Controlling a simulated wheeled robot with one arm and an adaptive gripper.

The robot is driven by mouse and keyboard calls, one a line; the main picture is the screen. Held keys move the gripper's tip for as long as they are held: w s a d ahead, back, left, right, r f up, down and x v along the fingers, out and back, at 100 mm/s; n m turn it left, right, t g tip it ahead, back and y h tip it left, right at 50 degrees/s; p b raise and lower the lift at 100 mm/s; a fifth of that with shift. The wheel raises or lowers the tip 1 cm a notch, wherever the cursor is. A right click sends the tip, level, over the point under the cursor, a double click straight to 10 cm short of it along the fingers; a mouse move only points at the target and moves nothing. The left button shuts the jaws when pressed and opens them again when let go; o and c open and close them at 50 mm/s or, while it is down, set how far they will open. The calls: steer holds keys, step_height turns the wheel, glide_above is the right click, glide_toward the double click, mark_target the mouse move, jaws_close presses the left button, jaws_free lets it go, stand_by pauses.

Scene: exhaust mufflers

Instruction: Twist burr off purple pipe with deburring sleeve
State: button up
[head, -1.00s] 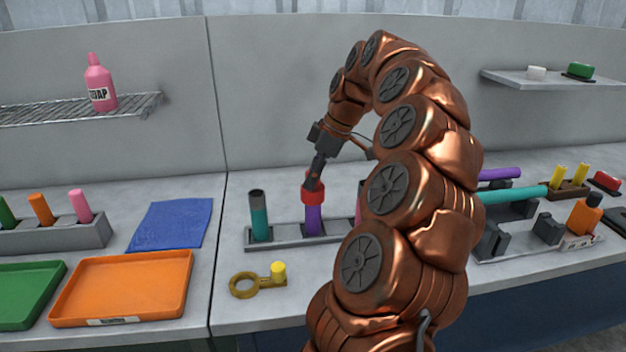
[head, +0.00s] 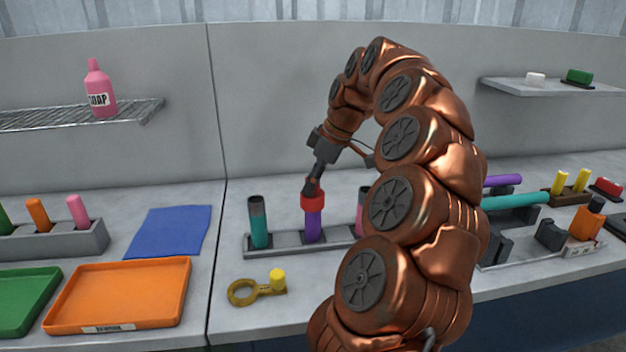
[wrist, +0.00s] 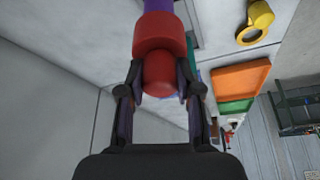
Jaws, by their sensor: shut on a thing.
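The purple pipe (head: 313,225) stands upright in a grey rack (head: 285,243), between a teal pipe (head: 259,226) with a dark top and a pink pipe (head: 361,205) partly hidden by my arm. The red deburring sleeve (head: 313,201) sits over the top of the purple pipe. My gripper (head: 312,186) is shut on the sleeve from above. In the wrist view the sleeve (wrist: 160,50) is between my two fingers, with the purple pipe (wrist: 158,6) coming out beyond it. The pipe's end and any burr are hidden inside the sleeve.
A yellow ring-shaped tool (head: 257,290) lies in front of the rack. An orange tray (head: 120,295) and blue cloth (head: 170,231) are at left. At right, past my arm, a teal pipe (head: 515,200) lies across dark supports. Shelves are on the wall.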

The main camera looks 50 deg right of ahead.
steer(key=shift+r+n+g+y+p, duration=0.1)
steer(key=shift+n+g+y+p, duration=0.25)
steer(key=shift+n+p, duration=0.65)
steer(key=shift+n+g+y+p, duration=0.35)
steer(key=shift+n+p, duration=0.15)
steer(key=shift+n, duration=1)
steer(key=shift+n+g+y+p, duration=0.4)
steer(key=shift+n+g+p, duration=0.4)
steer(key=shift+n+p, duration=1.3)
steer(key=shift+n, duration=0.5)
steer(key=shift+f+m+b, duration=0.2)
steer(key=shift+m+b, duration=0.1)
steer(key=shift+b, duration=0.25)
steer(key=shift+m+b, duration=0.35)
steer(key=shift+m, duration=0.05)
steer(key=shift+m+t+h+b, duration=0.3)
steer(key=shift+m+t+b, duration=0.3)
steer(key=shift+m+b, duration=0.85)
steer(key=shift+m, duration=0.45)
steer(key=shift+m+t+h+b, duration=0.6)
steer(key=shift+m+t+b, duration=0.1)
steer(key=shift+m+b, duration=1.15)
steer(key=shift+r+m+t+h+b, duration=0.1)
steer(key=shift+m+t+h+b, duration=0.25)
steer(key=shift+m+b, duration=0.85)
